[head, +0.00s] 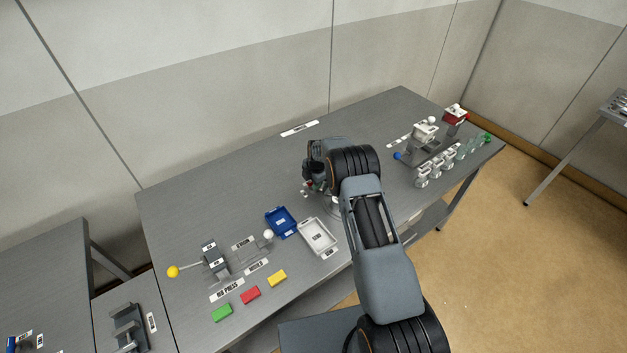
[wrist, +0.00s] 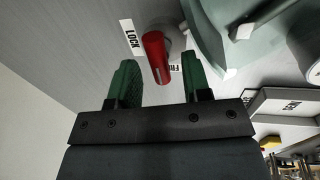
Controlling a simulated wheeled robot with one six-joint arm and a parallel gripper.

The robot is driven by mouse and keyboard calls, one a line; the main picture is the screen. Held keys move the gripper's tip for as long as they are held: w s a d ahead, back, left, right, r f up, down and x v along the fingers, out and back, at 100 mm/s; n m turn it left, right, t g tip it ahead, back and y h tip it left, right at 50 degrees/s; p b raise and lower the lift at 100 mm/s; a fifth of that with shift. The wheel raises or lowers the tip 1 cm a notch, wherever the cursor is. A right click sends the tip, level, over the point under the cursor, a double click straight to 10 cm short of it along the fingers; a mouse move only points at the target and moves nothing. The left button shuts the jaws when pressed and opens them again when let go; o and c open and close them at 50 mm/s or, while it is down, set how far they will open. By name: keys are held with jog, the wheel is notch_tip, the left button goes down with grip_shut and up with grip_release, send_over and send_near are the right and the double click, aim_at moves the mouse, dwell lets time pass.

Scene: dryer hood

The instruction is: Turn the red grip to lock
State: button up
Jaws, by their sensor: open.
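The red grip (wrist: 156,57) shows in the wrist view, on a light grey round mount on the grey table. A label reading LOCK (wrist: 131,38) lies to its left. A second label (wrist: 175,68), partly hidden by the grip, reads "FR". The grip points roughly toward my gripper, between the two labels. My gripper (wrist: 160,75) is open, its two green fingers on either side of the grip's lower end, with gaps on both sides. In the head view my gripper (head: 308,185) is over the middle of the table, and my arm largely hides the grip.
A pale green-grey body (wrist: 215,40) stands close to the right of the grip. A blue tray (head: 281,222) and a white tray (head: 318,236) lie left of my arm. A lever with a yellow knob (head: 173,271) is further left. Several fixtures (head: 425,131) stand at the right end.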

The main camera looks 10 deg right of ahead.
grip_shut()
dwell(0.3)
